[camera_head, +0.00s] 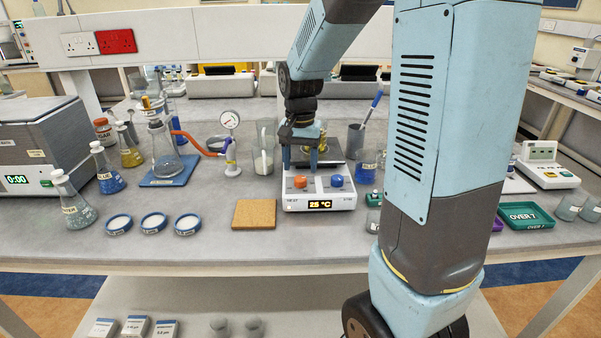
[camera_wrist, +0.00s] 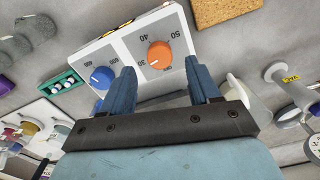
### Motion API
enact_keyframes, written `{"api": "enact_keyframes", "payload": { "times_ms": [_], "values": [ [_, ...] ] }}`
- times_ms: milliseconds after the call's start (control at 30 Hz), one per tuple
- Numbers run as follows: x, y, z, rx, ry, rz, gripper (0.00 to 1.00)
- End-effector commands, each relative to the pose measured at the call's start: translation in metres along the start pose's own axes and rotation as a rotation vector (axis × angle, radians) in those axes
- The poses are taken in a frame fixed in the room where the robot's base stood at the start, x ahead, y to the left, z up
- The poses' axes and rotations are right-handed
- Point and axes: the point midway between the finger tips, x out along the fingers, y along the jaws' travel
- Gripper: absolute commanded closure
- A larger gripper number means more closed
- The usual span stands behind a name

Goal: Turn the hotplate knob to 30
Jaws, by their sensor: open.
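The hotplate (camera_head: 318,199) is a white unit on the bench with a dark top plate. Its front display reads 25 °C. An orange knob (camera_head: 300,182) is on the left of its front panel and a blue knob (camera_head: 336,181) on the right. In the wrist view the orange knob (camera_wrist: 159,55) sits on a grey dial with marks 30, 40 and 50, and the blue knob (camera_wrist: 102,77) is beside it. My gripper (camera_head: 301,165) is open above the front panel. In the wrist view its fingers (camera_wrist: 162,82) lie either side of the orange knob, apparently apart from it.
A cork mat (camera_head: 254,213) lies left of the hotplate. A glass beaker (camera_head: 263,148) and a gauge stand (camera_head: 231,150) are behind to the left. A dark pen cup (camera_head: 356,141) is behind to the right. A green tray (camera_head: 524,215) is farther right. Bench in front is clear.

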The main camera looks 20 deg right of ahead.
Motion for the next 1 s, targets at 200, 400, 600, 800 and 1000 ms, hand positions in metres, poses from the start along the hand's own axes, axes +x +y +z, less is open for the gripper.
{"api": "enact_keyframes", "payload": {
  "times_ms": [200, 400, 600, 800, 1000],
  "values": [
    [-0.045, 0.0, -0.001, 0.001, 0.004, -0.002, 0.39],
    [-0.078, 0.0, 0.0, 0.001, 0.002, -0.002, 0.39],
    [-0.094, 0.0, 0.0, 0.001, 0.0, 0.0, 0.39],
    [-0.097, 0.0, 0.0, 0.001, 0.0, 0.0, 0.39],
    [-0.097, 0.0, 0.0, 0.001, 0.0, 0.0, 0.39]
  ]
}}
